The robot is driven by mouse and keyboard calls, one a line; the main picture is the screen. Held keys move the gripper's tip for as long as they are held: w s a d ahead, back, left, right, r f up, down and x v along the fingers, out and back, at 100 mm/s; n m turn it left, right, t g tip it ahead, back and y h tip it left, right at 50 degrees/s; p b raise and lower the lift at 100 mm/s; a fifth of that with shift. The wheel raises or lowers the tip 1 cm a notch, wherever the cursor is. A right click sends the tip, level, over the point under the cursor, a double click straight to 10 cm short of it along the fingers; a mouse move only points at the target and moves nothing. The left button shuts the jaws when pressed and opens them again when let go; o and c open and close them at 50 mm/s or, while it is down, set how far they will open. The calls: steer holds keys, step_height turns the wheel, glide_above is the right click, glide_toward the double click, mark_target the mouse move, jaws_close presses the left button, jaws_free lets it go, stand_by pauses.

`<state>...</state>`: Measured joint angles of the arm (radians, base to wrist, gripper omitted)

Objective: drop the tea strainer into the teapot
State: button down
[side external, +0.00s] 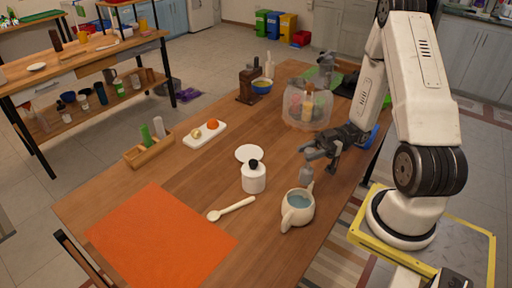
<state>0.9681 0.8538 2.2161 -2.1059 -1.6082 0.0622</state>
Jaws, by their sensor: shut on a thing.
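The teapot (290,217) is cream-white and stands open on the wooden table, with a bluish-grey inside showing through its round mouth. My gripper (312,157) is above and behind the teapot, a little to the right of its mouth. It is shut on a small grey thing, which looks like the tea strainer (305,173). The strainer hangs below the fingers, above the teapot's far rim. It looks apart from the teapot, but the exact height is hard to tell. The fingers hide its upper part.
A white jar with a black knob (254,181) stands left of the teapot, with a white disc (248,152) behind it. A pale spoon (232,208) and an orange mat (160,240) lie further left. A transparent container (295,118) stands behind my gripper.

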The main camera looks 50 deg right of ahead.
mark_target(308, 168)
steer(key=shift+f, duration=1.55)
steer(key=shift+c, duration=1.2)
jaws_free()
steer(key=shift+d, duration=0.15)
steer(key=shift+s+d, duration=0.25)
steer(key=shift+d, duration=0.25)
steer(key=s+d+r, duration=0.1)
steer(key=d+r, duration=0.2)
steer(key=r, duration=0.4)
steer(key=shift+s+d, duration=0.15)
steer(key=shift+s, duration=0.15)
